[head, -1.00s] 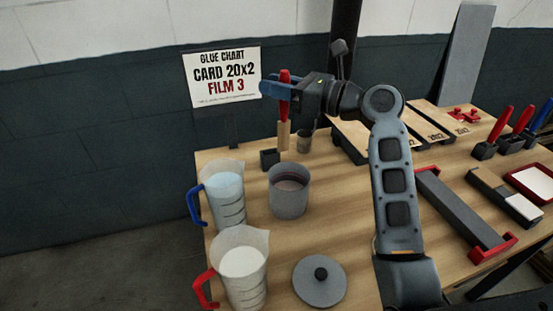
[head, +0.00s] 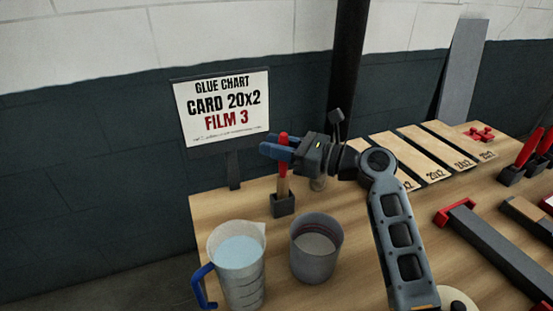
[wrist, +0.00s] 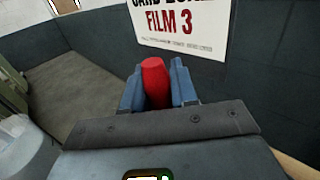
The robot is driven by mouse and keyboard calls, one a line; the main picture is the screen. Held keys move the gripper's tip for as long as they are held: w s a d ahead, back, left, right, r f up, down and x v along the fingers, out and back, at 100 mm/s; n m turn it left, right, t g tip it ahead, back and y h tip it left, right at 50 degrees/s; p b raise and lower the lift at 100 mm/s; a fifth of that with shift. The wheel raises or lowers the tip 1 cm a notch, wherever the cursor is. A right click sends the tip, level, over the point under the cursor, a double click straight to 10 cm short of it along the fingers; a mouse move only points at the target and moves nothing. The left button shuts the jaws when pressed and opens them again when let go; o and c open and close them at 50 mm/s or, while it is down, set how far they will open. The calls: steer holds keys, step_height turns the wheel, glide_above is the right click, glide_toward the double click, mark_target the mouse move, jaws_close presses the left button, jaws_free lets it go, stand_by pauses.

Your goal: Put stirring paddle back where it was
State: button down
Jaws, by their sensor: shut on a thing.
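The stirring paddle (head: 283,188) has a red handle and a wooden lower part. It stands upright, its lower end inside or just at the mouth of a small dark holder block (head: 282,206) at the table's back left. I cannot tell how deep it sits. My gripper (head: 276,148) is shut on the red handle from the right. The red handle also shows between the blue fingers in the wrist view (wrist: 156,84); the paddle's lower part is hidden there.
A grey pot (head: 316,262) and a clear jug with a blue handle (head: 238,272) stand in front of the holder. A sign (head: 222,108) stands behind on a post. Boards (head: 410,158) lie at right.

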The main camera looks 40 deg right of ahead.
steer(key=shift+f, duration=1.55)
steer(key=c, duration=0.9)
jaws_free()
steer(key=shift+f, duration=0.1)
steer(key=b+v, duration=0.1)
steer(key=v, duration=1.1)
